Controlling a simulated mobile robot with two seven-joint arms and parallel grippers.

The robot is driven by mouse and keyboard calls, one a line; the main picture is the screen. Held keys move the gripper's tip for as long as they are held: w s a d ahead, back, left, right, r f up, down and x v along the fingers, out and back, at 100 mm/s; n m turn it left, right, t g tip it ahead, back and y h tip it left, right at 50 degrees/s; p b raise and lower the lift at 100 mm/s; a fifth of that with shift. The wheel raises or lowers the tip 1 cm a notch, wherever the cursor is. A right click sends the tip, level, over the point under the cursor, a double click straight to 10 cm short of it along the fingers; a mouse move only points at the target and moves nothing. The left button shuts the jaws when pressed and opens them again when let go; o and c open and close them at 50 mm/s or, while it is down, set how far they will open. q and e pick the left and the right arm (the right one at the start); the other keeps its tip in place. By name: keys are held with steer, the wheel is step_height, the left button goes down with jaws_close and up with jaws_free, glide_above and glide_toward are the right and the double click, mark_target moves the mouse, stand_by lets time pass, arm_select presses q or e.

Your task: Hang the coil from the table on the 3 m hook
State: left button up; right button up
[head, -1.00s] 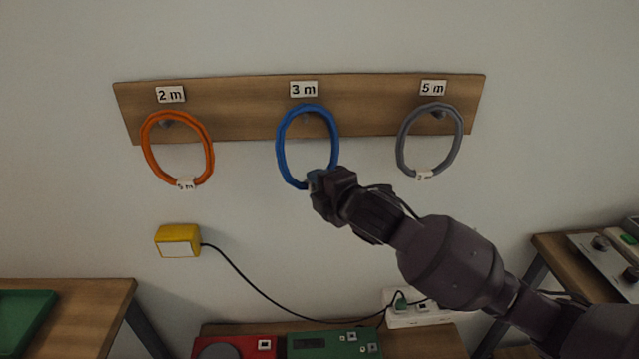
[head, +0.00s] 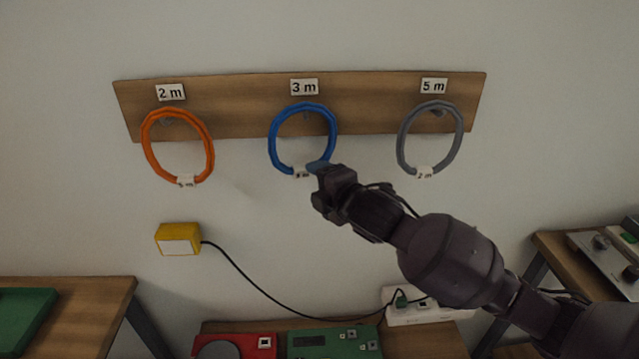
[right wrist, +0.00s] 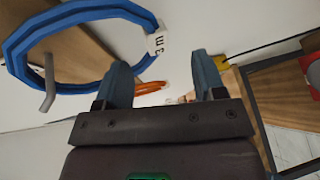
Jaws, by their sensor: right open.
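The blue coil (head: 273,147) hangs at the middle hook (head: 306,116), below the 3 m sign (head: 304,87). Its white tag (head: 303,173) is at its bottom. In the right wrist view the blue coil (right wrist: 86,14) is at upper left, its tag (right wrist: 157,43) reads 3 m, and the grey hook peg (right wrist: 47,85) crosses the ring's band. My right gripper (head: 318,168) is just right of the coil's bottom. In the right wrist view its fingers (right wrist: 163,80) are apart with no coil between them. My left gripper is out of view.
An orange coil (head: 146,155) hangs under the 2 m sign and a grey coil (head: 402,145) under the 5 m sign, its tag reading 2 m. A yellow box (head: 178,239) with a black cable is on the wall. Tables and devices stand below.

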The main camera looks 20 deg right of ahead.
steer(key=v, duration=0.9)
step_height(320, 180, down, 7)
steer(key=s+b, duration=0.1)
steer(key=b, duration=0.2)
steer(key=shift+s+d+b, duration=0.2)
steer(key=shift+s+b, duration=0.1)
steer(key=shift+s, duration=0.05)
stand_by(1.4)
steer(key=shift+s+r, duration=0.15)
steer(key=shift+r, duration=0.05)
